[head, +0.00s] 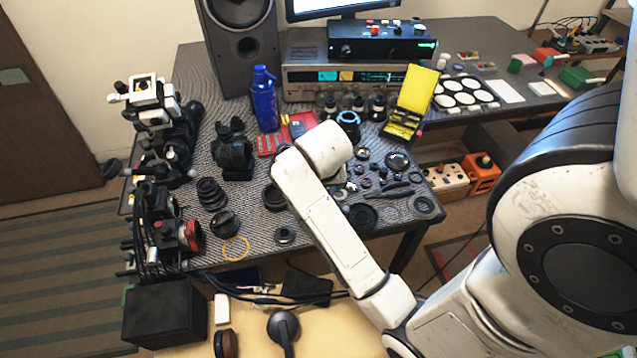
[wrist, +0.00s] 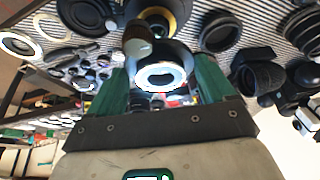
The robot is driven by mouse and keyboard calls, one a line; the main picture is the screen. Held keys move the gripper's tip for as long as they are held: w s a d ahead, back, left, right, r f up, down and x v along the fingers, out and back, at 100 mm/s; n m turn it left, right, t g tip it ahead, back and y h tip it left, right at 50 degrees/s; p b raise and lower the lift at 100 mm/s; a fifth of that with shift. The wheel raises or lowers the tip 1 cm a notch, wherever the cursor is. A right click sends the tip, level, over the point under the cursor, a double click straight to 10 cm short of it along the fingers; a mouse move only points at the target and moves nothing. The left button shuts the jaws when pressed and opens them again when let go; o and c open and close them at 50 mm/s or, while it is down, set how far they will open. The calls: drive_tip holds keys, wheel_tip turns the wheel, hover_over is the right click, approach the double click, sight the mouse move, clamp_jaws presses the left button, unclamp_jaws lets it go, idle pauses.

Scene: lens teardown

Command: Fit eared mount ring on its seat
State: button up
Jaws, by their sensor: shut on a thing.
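My gripper (wrist: 160,82) shows in the wrist view with its two green fingers closed in from the left and right. A bright silver ring (wrist: 160,76), which looks like the eared mount ring, sits between the fingers and is held there. Its ears cannot be made out. Just beyond it is a black round lens part with a yellow band (wrist: 178,14), perhaps the seat; I cannot tell whether ring and part touch. A dark rounded piece (wrist: 138,38) overlaps the view just above the ring. In the head view my arm hides the gripper and the ring.
The striped bench mat (head: 262,218) holds many loose lens parts. A black lens (head: 211,193) and a yellow ring (head: 236,248) lie at the left. A black ring (head: 362,215) lies right of my arm. A blue bottle (head: 264,98) and yellow case (head: 411,100) stand behind.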

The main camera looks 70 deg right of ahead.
drive_tip(key=shift+f+b, duration=1.35)
drive_tip(key=shift+b, duration=0.15)
drive_tip(key=shift+f+b, duration=0.4)
drive_tip(key=shift+f, duration=1.35)
drive_tip(key=shift+s+f, duration=0.1)
drive_tip(key=shift+f, duration=0.15)
drive_tip(key=shift+r+p, duration=0.25)
drive_tip(key=shift+p, duration=0.55)
drive_tip(key=shift+p, duration=0.5)
drive_tip(key=shift+a+r, duration=0.1)
drive_tip(key=shift+m, duration=0.3)
drive_tip(key=shift+f+p, duration=0.3)
drive_tip(key=shift+p, duration=0.2)
drive_tip(key=shift+p, duration=0.4)
